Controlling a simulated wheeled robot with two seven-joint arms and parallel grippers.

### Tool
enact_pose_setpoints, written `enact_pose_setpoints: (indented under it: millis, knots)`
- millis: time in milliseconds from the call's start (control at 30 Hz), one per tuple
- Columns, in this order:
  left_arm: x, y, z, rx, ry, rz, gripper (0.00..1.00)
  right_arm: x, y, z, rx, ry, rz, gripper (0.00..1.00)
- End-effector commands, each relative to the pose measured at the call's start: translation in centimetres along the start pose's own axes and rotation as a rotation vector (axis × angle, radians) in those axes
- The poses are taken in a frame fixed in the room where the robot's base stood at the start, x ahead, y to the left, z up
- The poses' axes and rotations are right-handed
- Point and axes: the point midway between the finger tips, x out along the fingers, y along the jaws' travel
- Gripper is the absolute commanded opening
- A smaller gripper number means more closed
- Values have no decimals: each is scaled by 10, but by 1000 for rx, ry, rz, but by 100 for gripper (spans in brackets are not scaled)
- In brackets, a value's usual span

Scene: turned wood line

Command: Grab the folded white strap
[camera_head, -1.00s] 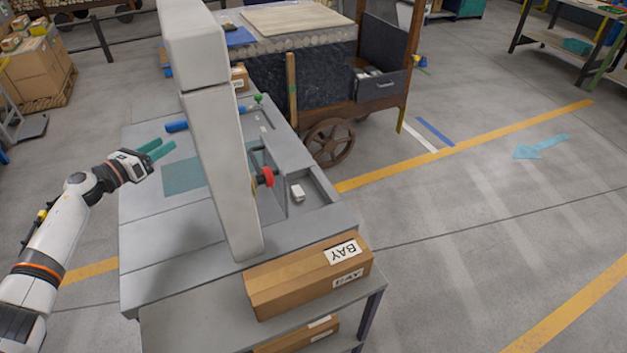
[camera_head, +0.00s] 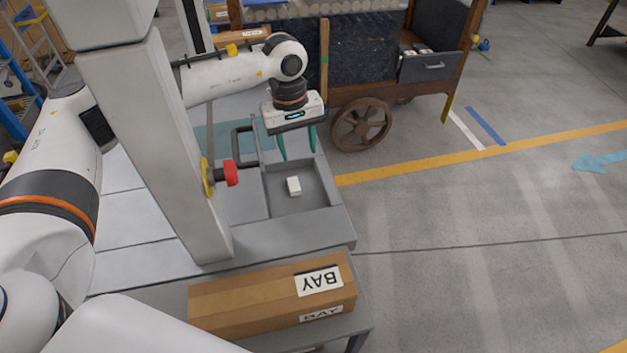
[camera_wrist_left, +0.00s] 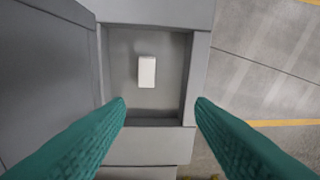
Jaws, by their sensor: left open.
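The folded white strap (camera_head: 294,186) is a small white block lying flat in the recessed grey tray (camera_head: 328,188) of the workbench. In the left wrist view the strap (camera_wrist_left: 147,72) lies near the middle of the tray floor, apart from the walls. My left gripper (camera_head: 298,157) has green fingers pointing down, above the far end of the tray. Its fingers are open and empty, and the wrist view shows the strap ahead of and between them (camera_wrist_left: 160,104). My right gripper is not in view.
A grey column stands left of the tray, with a red knob (camera_head: 231,173) and a dark handle (camera_head: 240,146) close to it. A cardboard box (camera_head: 245,303) lies at the bench's front. A wooden cart (camera_head: 362,122) stands behind. Open floor lies to the right.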

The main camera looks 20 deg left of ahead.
Motion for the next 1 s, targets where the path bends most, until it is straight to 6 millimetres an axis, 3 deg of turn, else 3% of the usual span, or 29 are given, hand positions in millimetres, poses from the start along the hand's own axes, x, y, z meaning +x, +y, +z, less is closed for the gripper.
enact_pose_setpoints:
  millis: [167,500,733,1000]
  knots:
    - [8,13,3,54,-53,80,49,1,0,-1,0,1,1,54]
    - [61,17,6,54,-51,79,49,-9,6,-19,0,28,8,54]
    - [78,21,8,53,-50,80,49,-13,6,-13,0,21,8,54]
    - [115,27,12,52,-50,78,49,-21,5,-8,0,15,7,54]
